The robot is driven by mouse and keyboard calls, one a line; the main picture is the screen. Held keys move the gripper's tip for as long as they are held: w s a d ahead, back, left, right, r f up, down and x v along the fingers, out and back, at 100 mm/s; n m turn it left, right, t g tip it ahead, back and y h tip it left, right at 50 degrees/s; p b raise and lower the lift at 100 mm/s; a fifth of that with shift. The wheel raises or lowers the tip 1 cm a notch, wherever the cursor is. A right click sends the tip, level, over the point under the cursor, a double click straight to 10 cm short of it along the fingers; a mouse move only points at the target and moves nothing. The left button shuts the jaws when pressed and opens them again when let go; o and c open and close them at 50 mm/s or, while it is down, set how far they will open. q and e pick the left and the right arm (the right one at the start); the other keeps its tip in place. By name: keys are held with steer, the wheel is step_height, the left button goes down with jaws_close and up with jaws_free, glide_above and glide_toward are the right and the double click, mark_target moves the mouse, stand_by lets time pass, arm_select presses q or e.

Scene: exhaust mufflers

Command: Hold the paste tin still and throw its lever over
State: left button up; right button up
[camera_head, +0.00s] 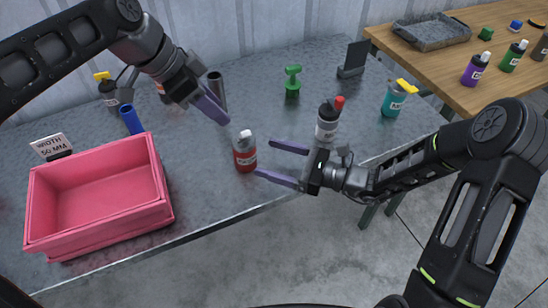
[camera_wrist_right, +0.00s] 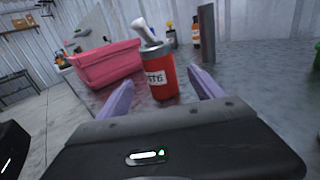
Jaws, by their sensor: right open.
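In the right wrist view the tin stands between and a little beyond the fingertips. My left gripper (camera_head: 223,117) hangs above and left of the tin, clear of it; its finger gap is hard to make out.
A pink open box (camera_head: 100,195) stands left of the tin. A dark grey tube (camera_head: 217,88) stands behind it. A green-handled item (camera_head: 292,80) stands further back. The table front left of my right gripper is clear.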

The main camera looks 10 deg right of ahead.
mark_target(255, 154)
steer(key=shift+a, duration=0.1)
steer(key=x, duration=0.7)
steer(key=shift+w+a, duration=0.15)
steer(key=shift+a, duration=0.15)
steer(key=shift+c, duration=0.4)
steer(key=c, duration=1.5)
